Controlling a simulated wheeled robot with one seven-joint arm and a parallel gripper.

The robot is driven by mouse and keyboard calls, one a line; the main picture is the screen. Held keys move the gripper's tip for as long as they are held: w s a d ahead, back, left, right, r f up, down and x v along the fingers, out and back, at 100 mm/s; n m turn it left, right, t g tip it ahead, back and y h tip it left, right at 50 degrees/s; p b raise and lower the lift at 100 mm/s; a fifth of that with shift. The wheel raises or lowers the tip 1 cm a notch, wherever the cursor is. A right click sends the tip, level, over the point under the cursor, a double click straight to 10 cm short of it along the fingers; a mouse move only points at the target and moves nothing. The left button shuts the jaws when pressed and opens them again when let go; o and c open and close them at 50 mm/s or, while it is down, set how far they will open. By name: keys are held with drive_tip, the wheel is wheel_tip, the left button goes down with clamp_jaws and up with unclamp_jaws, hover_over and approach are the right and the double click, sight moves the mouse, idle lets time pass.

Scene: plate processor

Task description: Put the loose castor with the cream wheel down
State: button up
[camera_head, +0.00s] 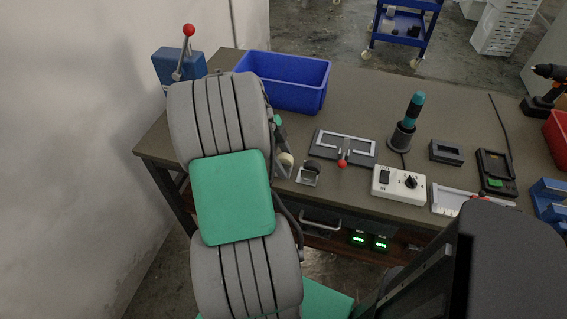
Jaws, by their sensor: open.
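The loose castor with the cream wheel (287,159) is at the front left of the workbench (240,62), just right of my arm. Only its cream wheel shows clearly; the rest is hidden or too small to tell. My gripper (283,152) is open at the castor, mostly hidden behind my grey and green arm. I cannot tell whether its fingers touch the castor. Another castor with a dark wheel (311,168) and a pale metal plate stands just to the right, near the front edge.
A blue bin (292,80) stands behind my gripper. A clamp fixture with a red knob (343,150), a white control box (398,186) and a teal-handled tool in a holder (408,125) stand to the right. The bench's back middle is clear.

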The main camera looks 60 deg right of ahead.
drive_tip(key=shift+f, duration=0.1)
drive_tip(key=shift+c, duration=0.5)
clamp_jaws()
